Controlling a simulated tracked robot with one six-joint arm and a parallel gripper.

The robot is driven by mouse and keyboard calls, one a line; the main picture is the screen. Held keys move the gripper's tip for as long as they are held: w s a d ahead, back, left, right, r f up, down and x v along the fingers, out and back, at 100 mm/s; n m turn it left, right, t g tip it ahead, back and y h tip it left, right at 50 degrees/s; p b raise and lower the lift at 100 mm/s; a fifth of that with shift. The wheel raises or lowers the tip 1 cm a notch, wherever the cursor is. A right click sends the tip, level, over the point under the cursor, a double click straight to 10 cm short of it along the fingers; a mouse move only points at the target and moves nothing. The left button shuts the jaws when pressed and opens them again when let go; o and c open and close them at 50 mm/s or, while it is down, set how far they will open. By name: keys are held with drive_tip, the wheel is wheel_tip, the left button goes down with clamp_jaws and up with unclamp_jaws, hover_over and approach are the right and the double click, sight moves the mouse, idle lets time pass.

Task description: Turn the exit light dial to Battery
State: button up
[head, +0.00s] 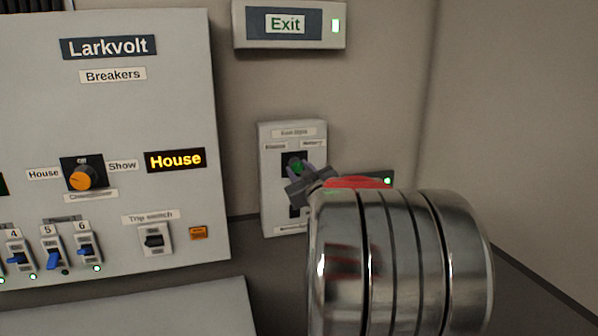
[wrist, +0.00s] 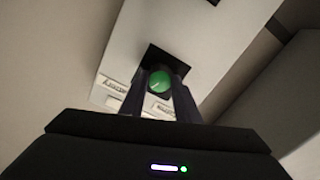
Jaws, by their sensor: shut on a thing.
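The exit light dial (head: 298,168) is a small green knob on a black square, on a pale wall box (head: 273,210) with small labels; one at its upper right seems to read "Battery" (head: 313,144). In the wrist view the green dial (wrist: 160,81) sits between my two dark fingers. My gripper (head: 298,174) is shut on the dial, one finger at each side. The dial has a small pale mark, but which label it points to I cannot tell. My arm hides the lower right of the box in the head view.
An Exit sign (head: 288,25) with a lit green lamp hangs above the box. At left stands the Larkvolt breaker panel (head: 110,110) with an orange changeover dial (head: 82,178), a lit "House" display (head: 175,160), blue breaker levers and a trip switch (head: 154,239).

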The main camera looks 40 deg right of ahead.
drive_tip(key=shift+f+m, duration=0.2)
drive_tip(key=shift+m, duration=0.95)
drive_tip(key=shift+f+m, duration=0.2)
drive_tip(key=shift+m, duration=0.95)
drive_tip(key=o, duration=1)
drive_tip(key=shift+r, duration=0.25)
drive_tip(key=shift+o, duration=0.2)
drive_tip(key=v, duration=1.3)
drive_tip(key=shift+s, duration=0.35)
drive_tip(key=shift+a, duration=0.25)
